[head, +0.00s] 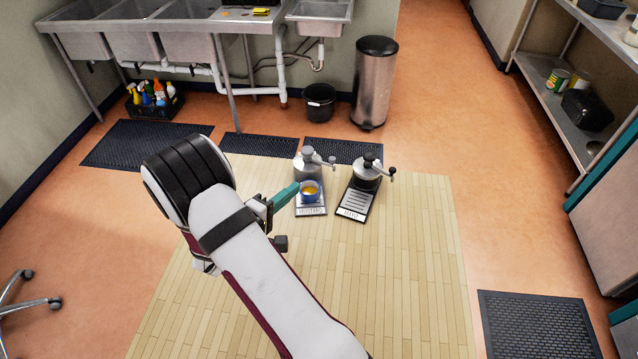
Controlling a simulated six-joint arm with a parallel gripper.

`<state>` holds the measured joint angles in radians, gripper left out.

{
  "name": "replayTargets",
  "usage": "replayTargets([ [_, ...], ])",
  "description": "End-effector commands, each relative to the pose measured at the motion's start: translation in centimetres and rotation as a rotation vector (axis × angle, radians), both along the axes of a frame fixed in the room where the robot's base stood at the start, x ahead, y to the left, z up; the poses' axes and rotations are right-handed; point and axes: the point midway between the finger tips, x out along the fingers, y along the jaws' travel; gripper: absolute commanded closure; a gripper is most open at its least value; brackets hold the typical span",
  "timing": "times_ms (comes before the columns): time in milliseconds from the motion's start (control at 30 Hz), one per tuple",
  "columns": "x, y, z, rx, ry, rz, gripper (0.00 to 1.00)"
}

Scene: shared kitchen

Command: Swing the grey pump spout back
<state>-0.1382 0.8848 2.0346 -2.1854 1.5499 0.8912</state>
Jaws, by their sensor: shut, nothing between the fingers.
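A grey pump (306,163) stands at the back of a small labelled base plate on the pale wooden surface. Its grey spout (325,162) points to the right, toward the second pump. A blue cup (311,196) with yellow-orange contents sits on the front part of the same plate. My gripper (296,188) has teal fingers that are shut and empty. It is just left of the cup in the picture, in front of the grey pump. I cannot tell whether the fingertips touch the cup or the pump.
A second pump (366,174) with a dark knob and a side handle stands close on the right, on its own labelled plate (352,207). The wooden surface (410,260) is clear to the right and in front. A bin (374,85) and sinks (185,42) are farther back.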

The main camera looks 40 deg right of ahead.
Motion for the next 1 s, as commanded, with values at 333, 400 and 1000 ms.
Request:
replayTargets([
  [333, 1.8, -5.7, -1.4, 0.001, 0.001, -0.008, 1.0],
  [400, 2.3, -7.2, -1.7, 0.0, 0.0, -0.008, 1.0],
  [1000, 4.6, -13.0, -3.2, 0.0, 0.001, -0.004, 1.0],
])
